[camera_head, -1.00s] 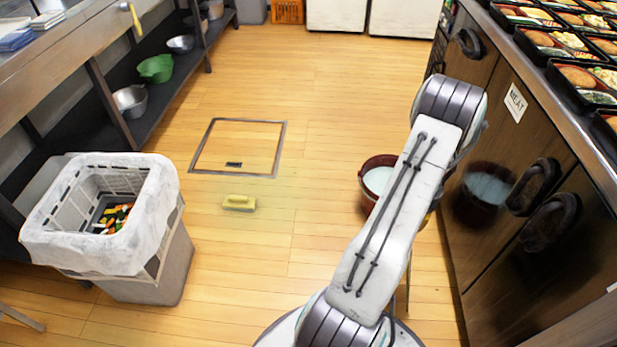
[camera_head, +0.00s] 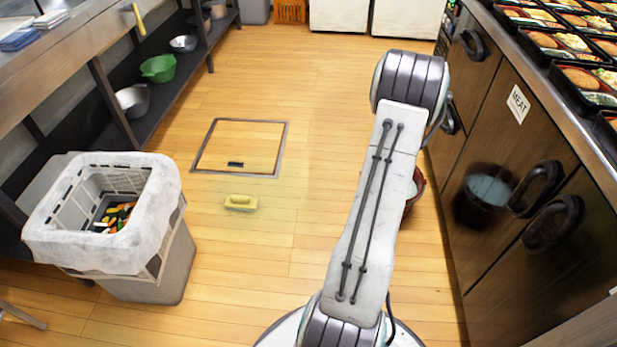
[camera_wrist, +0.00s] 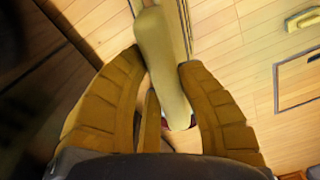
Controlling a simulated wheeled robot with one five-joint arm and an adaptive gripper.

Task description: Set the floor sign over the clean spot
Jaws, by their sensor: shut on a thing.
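My gripper (camera_wrist: 160,65) is shut on a long pale yellow thing in the wrist view, which looks like the floor sign (camera_wrist: 165,75). Its fingers press it from both sides. Only part of the sign shows, and I cannot tell its height above the floor. In the head view my arm hides the gripper and sign. A yellow scrub brush (camera_head: 240,202) lies on the wood floor just below the hatch and shows at the upper right of the wrist view (camera_wrist: 302,20). I cannot clearly tell a clean spot from the surrounding floor.
A dark red bucket (camera_head: 417,187) stands right of my arm, partly hidden. A framed floor hatch (camera_head: 240,121) lies left of centre. A lined bin (camera_head: 160,240) stands at left, shelves (camera_head: 95,140) behind it. Dark cabinets (camera_head: 500,150) line the right.

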